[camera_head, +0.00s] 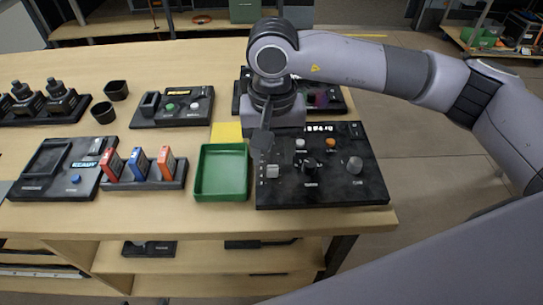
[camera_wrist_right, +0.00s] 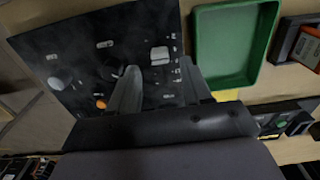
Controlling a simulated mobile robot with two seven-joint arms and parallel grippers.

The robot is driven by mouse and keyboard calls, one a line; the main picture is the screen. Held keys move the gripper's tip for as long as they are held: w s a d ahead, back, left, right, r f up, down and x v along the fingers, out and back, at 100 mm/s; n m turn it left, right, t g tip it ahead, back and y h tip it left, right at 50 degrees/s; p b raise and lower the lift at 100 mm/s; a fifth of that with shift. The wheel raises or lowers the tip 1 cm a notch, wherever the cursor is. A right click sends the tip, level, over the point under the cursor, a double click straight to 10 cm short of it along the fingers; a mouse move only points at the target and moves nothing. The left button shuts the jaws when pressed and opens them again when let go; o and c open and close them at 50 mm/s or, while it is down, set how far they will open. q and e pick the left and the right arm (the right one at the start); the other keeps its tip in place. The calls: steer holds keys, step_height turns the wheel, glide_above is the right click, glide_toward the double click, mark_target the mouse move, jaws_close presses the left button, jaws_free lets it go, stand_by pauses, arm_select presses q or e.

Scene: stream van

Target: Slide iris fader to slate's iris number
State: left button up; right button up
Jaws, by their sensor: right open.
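A black control panel (camera_head: 330,190) lies at the right end of the wooden table. A white fader cap (camera_head: 272,171) sits near the panel's left edge, beside a short scale; it also shows in the right wrist view (camera_wrist_right: 159,54). I take it for the iris fader. My right gripper (camera_head: 262,138) points down over the panel's left part, behind the cap in the head view. In the right wrist view its two fingers (camera_wrist_right: 160,82) are apart with nothing held, and the cap lies just beyond the tips. I cannot make out a slate or its iris number. My left gripper is not in view.
A green tray (camera_head: 198,172) stands just left of the panel, with a yellow note (camera_head: 226,132) behind it. The panel also carries an orange knob (camera_head: 331,142), a grey knob (camera_head: 355,165) and a black knob (camera_head: 309,165). A rack with colored cartridges (camera_head: 137,163) stands farther left.

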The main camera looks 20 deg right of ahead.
mark_target(272, 166)
steer(key=shift+f, duration=1.65)
jaws_close()
steer(key=shift+w+d+f+b, duration=0.1)
steer(key=shift+w+f+b, duration=0.05)
steer(key=shift+w+b, duration=0.4)
steer(key=shift+w+d+b, duration=0.1)
steer(key=shift+w+b, duration=0.2)
steer(key=shift+b, duration=0.25)
steer(key=shift+r, duration=0.2)
jaws_free()
step_height(272, 166, up, 7)
steer(key=shift+b, duration=0.35)
